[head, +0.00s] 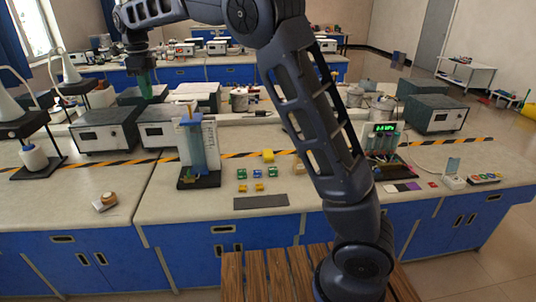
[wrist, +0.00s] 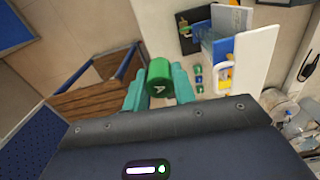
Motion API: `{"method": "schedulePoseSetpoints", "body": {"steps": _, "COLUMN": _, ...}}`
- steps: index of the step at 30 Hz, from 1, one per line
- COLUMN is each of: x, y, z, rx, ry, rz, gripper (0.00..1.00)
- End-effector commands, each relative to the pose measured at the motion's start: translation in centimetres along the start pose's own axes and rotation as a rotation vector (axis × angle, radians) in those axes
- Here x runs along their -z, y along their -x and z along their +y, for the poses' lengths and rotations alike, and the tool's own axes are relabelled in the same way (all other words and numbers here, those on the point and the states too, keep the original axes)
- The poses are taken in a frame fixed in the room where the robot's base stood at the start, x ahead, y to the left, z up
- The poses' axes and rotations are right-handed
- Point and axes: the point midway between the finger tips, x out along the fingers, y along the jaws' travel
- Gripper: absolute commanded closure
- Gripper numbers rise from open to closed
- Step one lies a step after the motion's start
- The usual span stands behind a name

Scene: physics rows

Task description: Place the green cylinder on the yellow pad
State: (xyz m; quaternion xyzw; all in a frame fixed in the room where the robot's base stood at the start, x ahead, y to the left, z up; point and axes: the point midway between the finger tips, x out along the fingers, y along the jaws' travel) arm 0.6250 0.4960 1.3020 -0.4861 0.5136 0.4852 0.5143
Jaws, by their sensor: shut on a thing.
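My gripper (wrist: 157,92) is shut on the green cylinder (wrist: 159,76), which sits between the two teal fingers in the wrist view. A pale letter A shows on the cylinder's side facing the camera. In the head view my gripper (head: 144,80) is raised at the upper left, above the grey instruments, with green at its tips. I cannot make out a flat yellow pad for certain. A small yellow thing (head: 268,155) lies on the bench left of my arm; its shape is too small to tell.
Several small coloured blocks (head: 257,175) and a dark mat (head: 261,202) lie on the bench. A blue-and-white stand (head: 197,150) is left of them. Dark and purple flat pieces (head: 407,187) lie right of my arm, near a green-lit display (head: 384,128). My arm hides part of the bench.

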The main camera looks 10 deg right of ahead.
Motion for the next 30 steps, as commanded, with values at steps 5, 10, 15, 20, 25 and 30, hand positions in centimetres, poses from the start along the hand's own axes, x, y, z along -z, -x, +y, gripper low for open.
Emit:
{"method": "schedulePoseSetpoints", "body": {"steps": 5, "x": 0.0, "y": 3.8, "z": -0.1, "rx": 0.002, "ry": -0.001, "rz": -0.002, "gripper": 0.97}}
{"method": "schedulePoseSetpoints", "body": {"steps": 10, "x": 2.0, "y": 3.9, "z": -2.8, "rx": -0.001, "ry": -0.011, "rz": 0.0, "gripper": 0.97}}
{"method": "schedulePoseSetpoints", "body": {"steps": 15, "x": 4.6, "y": 3.9, "z": -6.0, "rx": -0.001, "ry": -0.02, "rz": 0.0, "gripper": 0.97}}
{"method": "schedulePoseSetpoints", "body": {"steps": 20, "x": 8.3, "y": 3.9, "z": -10.2, "rx": 0.0, "ry": -0.032, "rz": 0.0, "gripper": 0.97}}
{"method": "schedulePoseSetpoints", "body": {"steps": 25, "x": 13.6, "y": 3.8, "z": -15.2, "rx": -0.001, "ry": -0.046, "rz": -0.001, "gripper": 0.97}}
{"method": "schedulePoseSetpoints", "body": {"steps": 30, "x": 19.4, "y": 3.8, "z": -19.6, "rx": -0.001, "ry": -0.061, "rz": -0.001, "gripper": 0.97}}
